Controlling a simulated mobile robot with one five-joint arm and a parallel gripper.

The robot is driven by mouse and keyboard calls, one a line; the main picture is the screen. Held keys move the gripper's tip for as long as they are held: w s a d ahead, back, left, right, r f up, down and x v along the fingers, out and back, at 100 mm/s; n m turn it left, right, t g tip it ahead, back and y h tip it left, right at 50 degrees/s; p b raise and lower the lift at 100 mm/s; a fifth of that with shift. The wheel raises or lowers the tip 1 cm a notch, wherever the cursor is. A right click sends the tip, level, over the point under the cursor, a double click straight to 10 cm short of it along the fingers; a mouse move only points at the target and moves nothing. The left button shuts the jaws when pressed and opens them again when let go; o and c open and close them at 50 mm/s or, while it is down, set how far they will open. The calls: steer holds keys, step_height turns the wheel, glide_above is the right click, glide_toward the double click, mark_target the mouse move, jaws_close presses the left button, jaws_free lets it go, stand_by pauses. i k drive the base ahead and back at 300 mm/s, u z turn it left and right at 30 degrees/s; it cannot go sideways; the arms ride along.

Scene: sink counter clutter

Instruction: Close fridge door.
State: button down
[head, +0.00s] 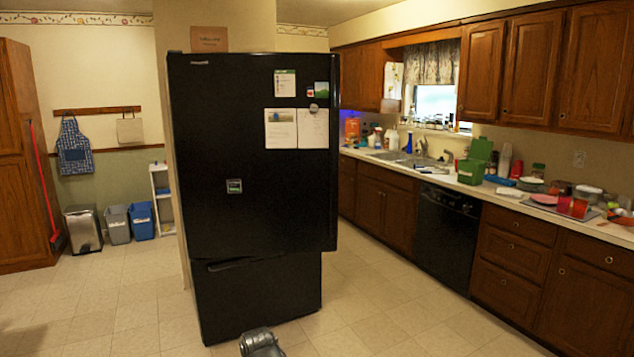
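The black fridge (255,200) stands in the middle of the head view, with a lower freezer drawer (262,300). Its upper fridge door (240,130) carries papers and magnets. The door's right edge juts out past the drawer below, so the door looks slightly ajar; the gap itself is hidden. A grey part of my arm or gripper (262,343) shows at the bottom edge, low in front of the fridge and apart from the door. Its fingers cannot be made out.
A counter (515,190) with a sink (400,157) and clutter runs along the right, above a black dishwasher (447,235). Bins (117,224) stand against the back left wall. The tiled floor (90,310) is clear on both sides of the fridge.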

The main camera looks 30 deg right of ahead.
mark_target(287, 203)
steer(key=z, duration=0.2)
steer(key=i, duration=1.95)
steer(key=u, duration=0.85)
steer(key=k, duration=0.85)
steer(key=u, duration=0.1)
steer(key=i, duration=0.9)
steer(key=z, duration=0.1)
